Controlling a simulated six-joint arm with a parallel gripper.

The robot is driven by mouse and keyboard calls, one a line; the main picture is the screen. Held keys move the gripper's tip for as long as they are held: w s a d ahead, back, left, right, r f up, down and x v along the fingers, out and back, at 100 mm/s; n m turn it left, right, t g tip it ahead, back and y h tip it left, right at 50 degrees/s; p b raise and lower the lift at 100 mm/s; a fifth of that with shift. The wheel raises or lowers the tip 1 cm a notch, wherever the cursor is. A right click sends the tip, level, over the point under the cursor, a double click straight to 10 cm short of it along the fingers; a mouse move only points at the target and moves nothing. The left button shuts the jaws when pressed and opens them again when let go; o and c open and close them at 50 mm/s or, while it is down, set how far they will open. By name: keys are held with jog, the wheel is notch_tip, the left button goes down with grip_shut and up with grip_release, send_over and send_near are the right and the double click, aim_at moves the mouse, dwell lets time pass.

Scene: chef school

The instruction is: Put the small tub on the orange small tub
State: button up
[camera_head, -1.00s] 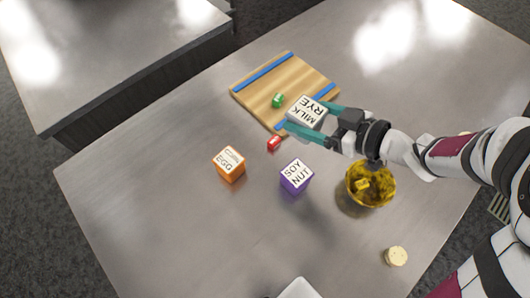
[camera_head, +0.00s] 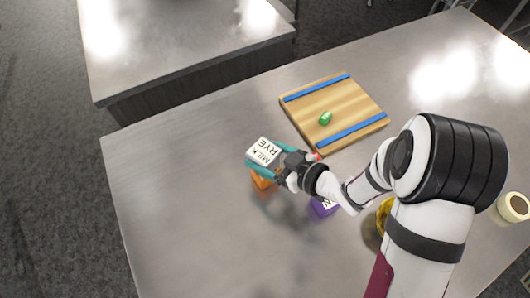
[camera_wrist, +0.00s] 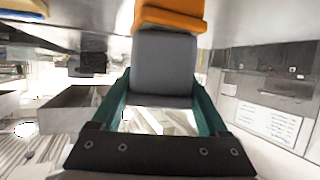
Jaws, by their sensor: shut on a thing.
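The small white tub (camera_head: 263,151), lettered "MILK" and "RYE" on top, is held between the teal fingers of my gripper (camera_head: 268,157). In the wrist view it is a grey shaded block (camera_wrist: 163,65) between the fingers (camera_wrist: 163,104). The orange small tub (camera_head: 262,182) shows just below the held tub in the head view, largely hidden by it and my gripper. In the wrist view the orange tub (camera_wrist: 170,16) is directly beyond the held tub's end. I cannot tell whether the two tubs touch.
A purple tub (camera_head: 322,208) stands to the right, partly behind my arm. A yellow bowl (camera_head: 383,216) is mostly hidden by my arm. A wooden board (camera_head: 310,100) with blue strips holds a green item (camera_head: 325,118). The table's left and front area is clear.

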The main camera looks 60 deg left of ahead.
jog(key=o, duration=1.5)
jog(key=shift+f, duration=0.1)
